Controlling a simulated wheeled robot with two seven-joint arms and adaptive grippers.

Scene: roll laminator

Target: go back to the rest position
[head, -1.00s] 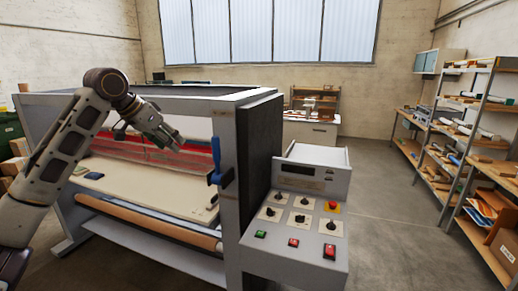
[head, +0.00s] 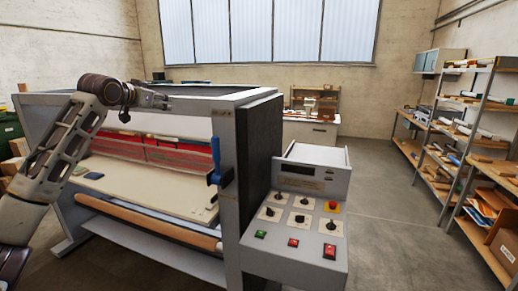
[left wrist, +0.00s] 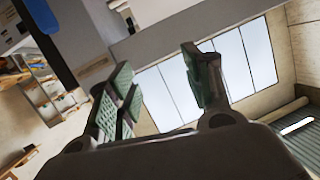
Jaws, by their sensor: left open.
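My left gripper (head: 152,99) is raised at the upper left of the head view, in front of the laminator's top beam. It is open and empty in the left wrist view (left wrist: 160,90), with its two green-padded fingers apart and the window behind them. The roll laminator (head: 250,160) stands below and beyond my left arm. Its blue lever (head: 216,158) is upright on the right post. It also shows as a blue shape in the left wrist view (left wrist: 48,45). My right gripper is in neither view.
A control panel (head: 298,215) with knobs and buttons juts out at the laminator's right. Shelves (head: 470,150) with rolls and boxes line the right wall. A brown roller (head: 150,222) runs along the laminator's front. The floor (head: 385,220) between panel and shelves is clear.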

